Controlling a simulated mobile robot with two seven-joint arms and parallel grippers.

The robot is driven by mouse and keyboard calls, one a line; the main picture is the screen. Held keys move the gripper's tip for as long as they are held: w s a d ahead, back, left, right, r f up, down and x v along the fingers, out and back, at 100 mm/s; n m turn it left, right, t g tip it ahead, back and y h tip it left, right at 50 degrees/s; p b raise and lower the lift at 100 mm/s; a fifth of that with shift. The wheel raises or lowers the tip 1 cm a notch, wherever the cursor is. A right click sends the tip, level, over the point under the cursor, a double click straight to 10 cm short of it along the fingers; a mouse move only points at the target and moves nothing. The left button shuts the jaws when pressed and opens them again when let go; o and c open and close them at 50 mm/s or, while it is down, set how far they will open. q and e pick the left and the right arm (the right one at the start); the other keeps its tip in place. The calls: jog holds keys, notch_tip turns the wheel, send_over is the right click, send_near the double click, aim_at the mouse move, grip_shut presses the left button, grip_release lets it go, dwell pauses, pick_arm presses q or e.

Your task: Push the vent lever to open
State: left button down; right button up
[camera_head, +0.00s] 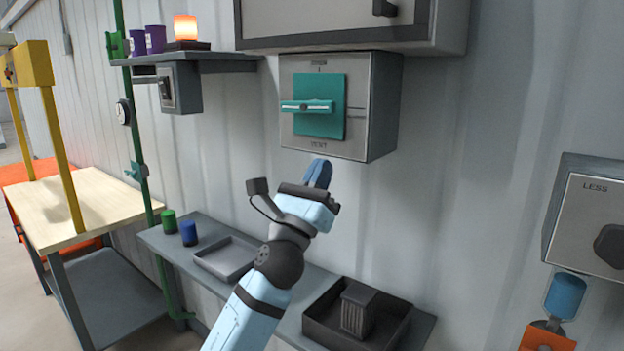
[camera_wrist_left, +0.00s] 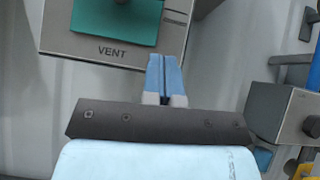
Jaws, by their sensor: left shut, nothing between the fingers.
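The vent lever (camera_head: 306,106) is a teal bar lying level across a teal square plate (camera_head: 333,121) on a grey wall box (camera_head: 378,118). It sticks out to the left of the plate. In the left wrist view the word VENT shows on the box (camera_wrist_left: 85,43) under the teal plate (camera_wrist_left: 112,25); the lever itself is mostly out of that view. My left gripper (camera_head: 319,172) has blue fingers, shut and empty, just below the box's lower edge and apart from the lever. The fingers also show in the left wrist view (camera_wrist_left: 164,72). My right gripper is not in view.
A shelf (camera_head: 225,63) with a glowing lamp (camera_head: 186,29) and purple cups is at upper left. A cabinet (camera_head: 340,22) hangs above the vent box. A lower shelf (camera_head: 205,232) carries trays. A LESS-marked dial box (camera_head: 590,218) is at right. Bare wall lies between.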

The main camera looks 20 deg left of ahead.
aim_at(307, 107)
pick_arm(q)
jog(key=w+r+p, duration=0.1)
jog(key=r, duration=0.1)
jog(key=w+r+p, duration=0.1)
jog(key=r, duration=0.1)
jog(key=r+p, duration=0.1)
jog(key=r, duration=0.1)
jog(key=shift+w+d+r, duration=0.35)
jog(key=shift+w+r, duration=0.05)
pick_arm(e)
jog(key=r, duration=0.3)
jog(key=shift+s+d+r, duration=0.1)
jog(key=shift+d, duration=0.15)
pick_arm(q)
jog(key=shift+w+n+y, duration=0.1)
jog(key=shift+n+y, duration=0.2)
jog(key=shift+y, duration=0.1)
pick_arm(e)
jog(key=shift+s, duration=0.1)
